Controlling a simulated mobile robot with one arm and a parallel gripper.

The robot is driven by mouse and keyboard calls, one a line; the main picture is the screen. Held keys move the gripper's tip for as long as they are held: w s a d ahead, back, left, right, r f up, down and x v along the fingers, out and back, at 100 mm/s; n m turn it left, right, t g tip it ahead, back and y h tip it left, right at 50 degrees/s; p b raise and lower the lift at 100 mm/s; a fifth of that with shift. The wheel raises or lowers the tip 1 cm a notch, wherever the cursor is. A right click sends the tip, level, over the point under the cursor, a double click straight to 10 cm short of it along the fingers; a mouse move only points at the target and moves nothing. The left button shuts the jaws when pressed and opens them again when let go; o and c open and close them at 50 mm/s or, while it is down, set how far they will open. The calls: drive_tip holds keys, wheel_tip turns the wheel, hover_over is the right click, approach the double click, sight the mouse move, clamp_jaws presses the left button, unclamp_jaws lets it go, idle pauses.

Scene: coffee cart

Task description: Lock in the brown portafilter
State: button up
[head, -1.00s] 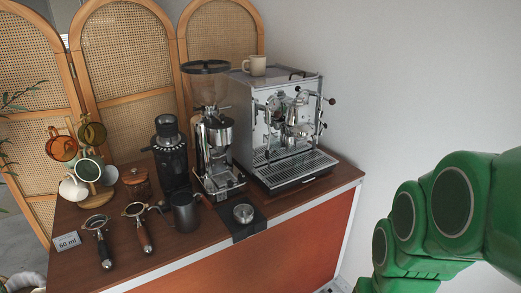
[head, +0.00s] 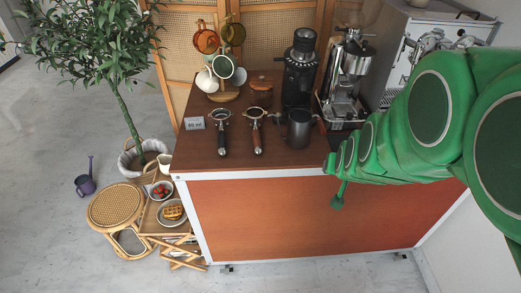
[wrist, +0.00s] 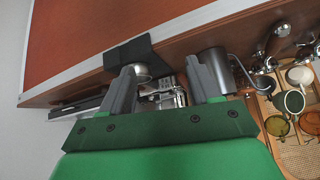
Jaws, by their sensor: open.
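The brown portafilter (head: 257,138) lies on the counter, its brown handle toward the front edge. A second portafilter with a black handle (head: 221,138) lies just to its left. The espresso machine (head: 389,62) stands at the back right in the head view, largely hidden by my green arm. My gripper (wrist: 165,82) is open, its two grey fingers spread with nothing held between them. It is near the counter's front edge, by the dark pitcher and tamper, apart from the brown portafilter. Portafilter parts show at the wrist view's upper right; I cannot tell which is which.
The dark pitcher (head: 299,130) stands right of the portafilters. A grinder (head: 346,85) and a black grinder (head: 299,75) stand behind. The mug tree (head: 224,92) and a "60 ml" sign (head: 194,123) are at left. A metal tamper (wrist: 142,73) sits on a black mat (wrist: 123,53).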

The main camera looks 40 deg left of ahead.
drive_tip(key=s+a+f+n+t+y, duration=0.1)
drive_tip(key=s+a+f+n+y, duration=0.15)
drive_tip(key=a, duration=1.05)
drive_tip(key=n+t+y, duration=0.1)
drive_tip(key=y, duration=0.2)
approach(257, 142)
drive_tip(key=shift+f+x, duration=0.2)
drive_tip(key=shift+x, duration=5.05)
clamp_jaws()
drive_tip(key=shift+r, duration=0.2)
